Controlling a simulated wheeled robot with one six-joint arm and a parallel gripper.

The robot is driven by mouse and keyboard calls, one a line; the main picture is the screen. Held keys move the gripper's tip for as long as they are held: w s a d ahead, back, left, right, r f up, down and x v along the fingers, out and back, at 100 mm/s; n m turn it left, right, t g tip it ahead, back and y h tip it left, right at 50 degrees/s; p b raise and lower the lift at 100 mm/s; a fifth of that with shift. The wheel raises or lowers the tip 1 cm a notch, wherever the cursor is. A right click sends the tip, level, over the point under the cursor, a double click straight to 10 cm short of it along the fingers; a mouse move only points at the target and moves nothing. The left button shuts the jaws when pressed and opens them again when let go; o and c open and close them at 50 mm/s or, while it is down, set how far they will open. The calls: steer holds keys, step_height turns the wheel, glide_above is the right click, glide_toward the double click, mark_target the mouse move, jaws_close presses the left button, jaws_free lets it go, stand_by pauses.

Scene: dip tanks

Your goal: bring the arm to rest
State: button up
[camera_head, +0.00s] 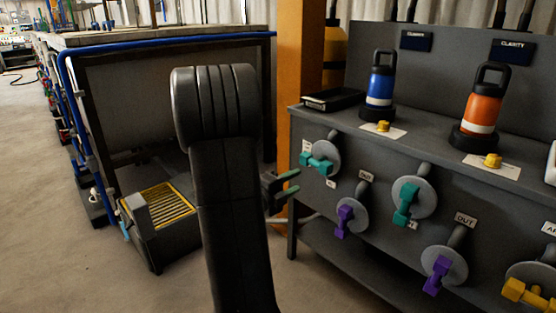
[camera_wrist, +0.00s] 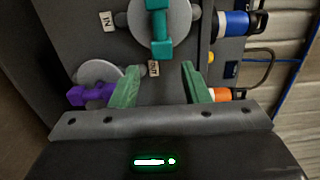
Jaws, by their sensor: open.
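My gripper (camera_head: 290,183) shows in the head view just right of my dark arm, in front of the left end of the grey valve bench. In the wrist view my gripper (camera_wrist: 160,76) has its two green fingers spread apart with nothing between them. Beyond the fingers, a teal valve handle (camera_wrist: 160,30) on a round grey plate and a purple valve handle (camera_wrist: 88,95) show on the panel. My arm stands in the middle of the head view and hides part of the gripper and the floor behind.
The grey bench (camera_head: 330,117) carries a black tray (camera_head: 333,100), a blue canister (camera_head: 381,84) and an orange canister (camera_head: 481,110). Several valves stick out from its front. An orange post (camera_head: 300,60) stands behind. A box with a yellow grate (camera_head: 160,205) is at left; floor further left is clear.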

mark_target(319, 166)
steer(key=b+x, duration=0.3)
steer(key=x, duration=1)
steer(key=shift+w+d+r, duration=0.1)
steer(key=shift+w, duration=0.05)
steer(key=p+v, duration=0.3)
steer(key=v, duration=1.1)
steer(key=b+x, duration=0.3)
steer(key=x, duration=1)
steer(key=shift+w+d, duration=0.15)
steer(key=shift+d, duration=0.15)
steer(key=shift+w+d, duration=0.15)
steer(key=shift+w, duration=0.05)
steer(key=shift+r+n+p, duration=0.2)
steer(key=shift+n+p, duration=0.2)
steer(key=shift+n, duration=0.5)
